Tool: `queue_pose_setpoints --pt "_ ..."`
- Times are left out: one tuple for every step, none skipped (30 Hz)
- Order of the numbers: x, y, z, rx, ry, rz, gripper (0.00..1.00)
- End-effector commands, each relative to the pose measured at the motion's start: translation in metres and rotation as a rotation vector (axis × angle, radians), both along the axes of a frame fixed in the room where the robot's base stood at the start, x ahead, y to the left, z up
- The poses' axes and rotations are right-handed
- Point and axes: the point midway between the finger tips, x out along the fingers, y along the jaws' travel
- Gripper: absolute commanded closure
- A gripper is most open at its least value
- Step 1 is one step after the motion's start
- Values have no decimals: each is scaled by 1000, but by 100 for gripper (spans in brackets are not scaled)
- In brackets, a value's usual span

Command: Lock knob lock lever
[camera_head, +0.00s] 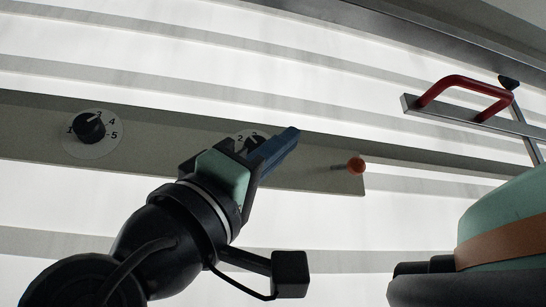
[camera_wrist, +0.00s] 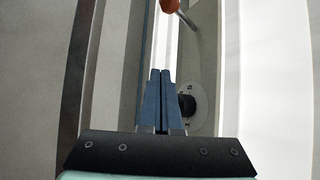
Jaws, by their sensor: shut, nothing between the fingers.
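In the wrist view the fingers (camera_wrist: 160,74) point toward the lever. A black knob on a numbered dial (camera_wrist: 187,105) is beside the fingers; in the head view my gripper partly hides it.
Another black knob (camera_head: 90,127) on a white numbered dial sits at the panel's left. A red handle (camera_head: 466,88) on a grey metal bar is at the upper right. White slatted surfaces lie behind the panel.

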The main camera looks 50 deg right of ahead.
Motion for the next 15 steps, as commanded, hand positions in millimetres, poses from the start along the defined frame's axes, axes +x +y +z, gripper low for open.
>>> queue_pose_setpoints --pt "1 7 -18 1 -2 1 100" --pt "2 11 -23 1 -2 1 100" --pt "3 16 -29 1 -2 -1 100" --pt "4 19 -33 1 -2 -1 100" --pt "5 22 -37 1 -2 -1 100" --pt "6 26 -41 0 -3 -1 100" --pt "6 29 -43 1 -3 -2 100" --pt "7 31 -46 2 -3 -1 100" --pt "8 34 -49 2 -3 -1 100" --pt "8 35 -50 2 -3 -1 100" --pt "8 37 -51 1 -3 -2 100" --pt "9 38 -52 1 -3 -2 100" --pt "9 39 -53 1 -3 -2 100" --pt "9 39 -53 1 -3 -2 100" --pt "9 40 -53 0 -3 -3 100"
